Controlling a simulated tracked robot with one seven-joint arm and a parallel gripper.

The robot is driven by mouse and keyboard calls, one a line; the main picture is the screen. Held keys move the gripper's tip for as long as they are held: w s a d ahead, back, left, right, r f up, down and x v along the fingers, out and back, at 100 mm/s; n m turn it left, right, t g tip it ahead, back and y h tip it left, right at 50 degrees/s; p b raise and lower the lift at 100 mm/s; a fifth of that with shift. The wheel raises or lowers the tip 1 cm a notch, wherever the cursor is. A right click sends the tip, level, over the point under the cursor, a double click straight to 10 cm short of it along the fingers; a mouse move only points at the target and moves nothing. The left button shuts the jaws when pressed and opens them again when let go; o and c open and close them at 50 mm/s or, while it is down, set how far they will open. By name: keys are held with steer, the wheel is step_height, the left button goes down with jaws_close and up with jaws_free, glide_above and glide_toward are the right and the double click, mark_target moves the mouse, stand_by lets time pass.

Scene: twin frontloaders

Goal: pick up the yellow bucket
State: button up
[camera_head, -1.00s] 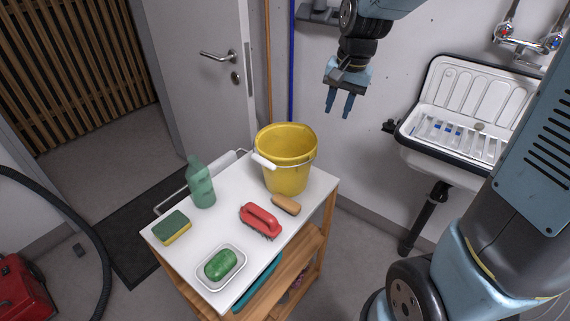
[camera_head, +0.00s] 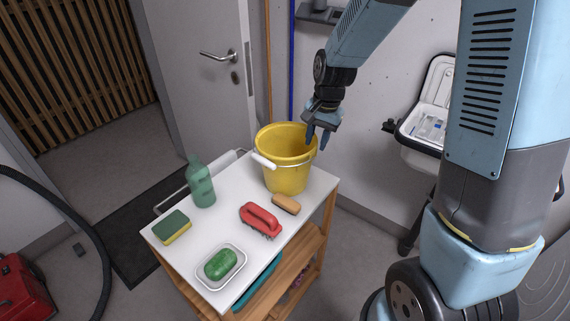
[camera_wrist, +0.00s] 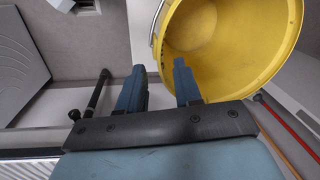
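The yellow bucket (camera_head: 288,172) stands upright at the back right corner of the white cart top (camera_head: 213,238), its white-gripped wire handle lying down against the near left rim. My gripper (camera_head: 318,138) is at the bucket's right rim. In the wrist view my gripper (camera_wrist: 158,82) is open, its two blue fingers apart. The right finger overlaps the rim of the bucket (camera_wrist: 272,50), and the left finger is outside it. The rim shows near the gap between the fingers; I cannot tell whether either finger touches it. The bucket looks empty.
On the cart are a green bottle (camera_head: 201,184), a sponge (camera_head: 173,227), a red brush (camera_head: 261,220), a wooden brush (camera_head: 286,205) and a dish (camera_head: 240,254) with green soap (camera_head: 220,264). A white sink (camera_head: 428,125) hangs on the wall at right.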

mark_target(313, 152)
steer(key=shift+w+a+f, duration=0.15)
steer(key=shift+a+f, duration=0.05)
steer(key=shift+f, duration=1.15)
steer(key=shift+w+a+f, duration=0.1)
steer(key=shift+a+f, duration=0.1)
steer(key=shift+f, duration=1.15)
jaws_close()
